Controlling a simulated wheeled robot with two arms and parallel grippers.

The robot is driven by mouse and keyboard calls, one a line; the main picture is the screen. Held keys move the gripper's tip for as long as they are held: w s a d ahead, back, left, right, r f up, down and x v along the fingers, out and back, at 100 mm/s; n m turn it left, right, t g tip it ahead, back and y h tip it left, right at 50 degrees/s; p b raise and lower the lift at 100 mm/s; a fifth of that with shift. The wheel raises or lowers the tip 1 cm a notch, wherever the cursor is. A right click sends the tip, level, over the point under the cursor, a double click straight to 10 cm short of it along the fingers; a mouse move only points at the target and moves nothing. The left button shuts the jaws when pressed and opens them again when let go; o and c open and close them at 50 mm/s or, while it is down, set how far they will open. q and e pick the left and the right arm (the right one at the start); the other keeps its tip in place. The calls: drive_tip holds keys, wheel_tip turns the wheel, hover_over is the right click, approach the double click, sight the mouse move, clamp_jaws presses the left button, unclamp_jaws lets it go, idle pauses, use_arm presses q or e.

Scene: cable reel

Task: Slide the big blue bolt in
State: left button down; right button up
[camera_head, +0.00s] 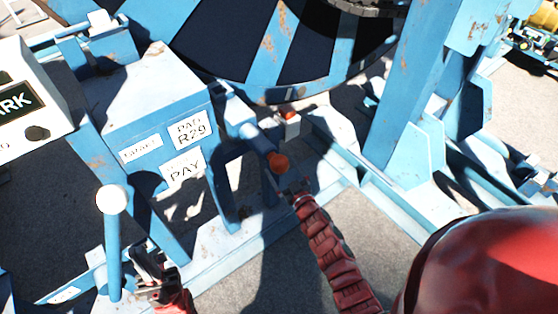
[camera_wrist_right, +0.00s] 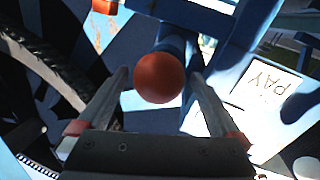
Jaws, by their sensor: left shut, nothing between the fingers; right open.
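The big blue bolt (camera_head: 258,138) is a blue rod with an orange ball knob (camera_head: 278,162) at its near end. It sits on the blue frame, right of the PAY label. My right gripper (camera_head: 290,186) is just below the knob in the head view. In the right wrist view the orange knob (camera_wrist_right: 160,80) lies between the two spread fingers of the right gripper (camera_wrist_right: 159,76), with a gap on each side; the bolt's shaft is mostly hidden behind the knob. My left gripper (camera_head: 150,268) is shut and empty at the lower left, beside a white-knobbed lever.
The lever (camera_head: 113,230) stands at the lower left. A blue box (camera_head: 150,95) with labels is left of the bolt. The large reel (camera_head: 290,50) is behind, and a blue upright (camera_head: 410,90) stands at the right. Bare ground (camera_head: 285,255) shows in front.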

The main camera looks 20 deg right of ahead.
drive_tip(key=shift+w+a+f, duration=0.1)
drive_tip(key=shift+w+a, duration=0.05)
drive_tip(key=shift+w, duration=1.05)
drive_tip(key=shift+w, duration=0.1)
clamp_jaws()
